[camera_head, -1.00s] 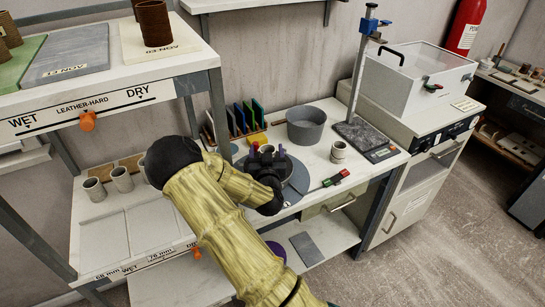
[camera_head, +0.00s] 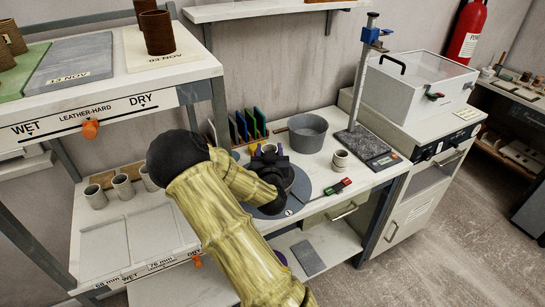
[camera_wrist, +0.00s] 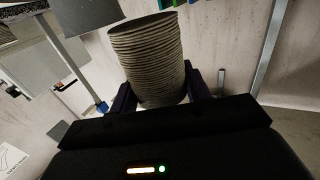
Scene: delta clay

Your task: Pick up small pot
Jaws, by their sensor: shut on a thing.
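A ribbed grey-brown small pot (camera_wrist: 150,55) stands large in the wrist view, between the two purple fingers of my gripper (camera_wrist: 160,93). The fingers are shut on its near end, one on each side. In the head view my gripper (camera_head: 268,152) is over the round grey wheel disc (camera_head: 308,188); my dark wrist and arm hide most of the held pot there. Whether the pot touches the disc cannot be told.
A grey basin (camera_head: 307,132) and upright coloured cards (camera_head: 248,125) stand behind my gripper. A red-and-green-ended tool (camera_head: 338,187) lies to its right. A stand with a blue clamp (camera_head: 371,35) is farther right. Several cups (camera_head: 122,187) sit on the left shelf below the drying rack (camera_head: 105,110).

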